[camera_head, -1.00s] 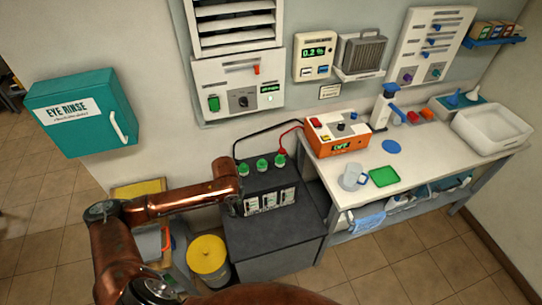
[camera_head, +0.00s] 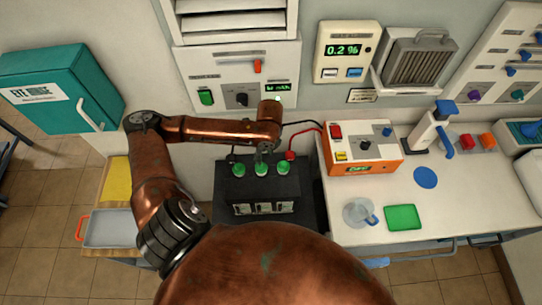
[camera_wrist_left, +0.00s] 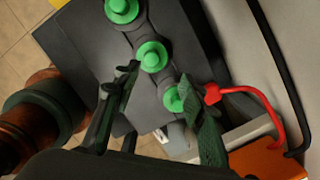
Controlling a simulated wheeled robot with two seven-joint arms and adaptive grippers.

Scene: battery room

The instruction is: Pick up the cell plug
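The black battery (camera_head: 262,208) stands on a dark stand, with a row of green cell plugs on top: left (camera_head: 238,168), middle (camera_head: 261,168) and right (camera_head: 283,168). My left gripper (camera_head: 263,151) hangs over the battery, close to the middle plug. In the left wrist view my left gripper (camera_wrist_left: 158,82) is open and empty. There the middle plug (camera_wrist_left: 151,56) shows just beyond the gap between the fingertips. Another plug (camera_wrist_left: 175,99) is close to the right-hand finger, partly covered by it. I cannot tell whether they touch. My right gripper is out of view.
Red and black cables run from the battery to the orange charger (camera_head: 360,152) on the bench. A teal eye-rinse cabinet (camera_head: 60,92) hangs at left. A wall panel (camera_head: 235,80) is behind the battery.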

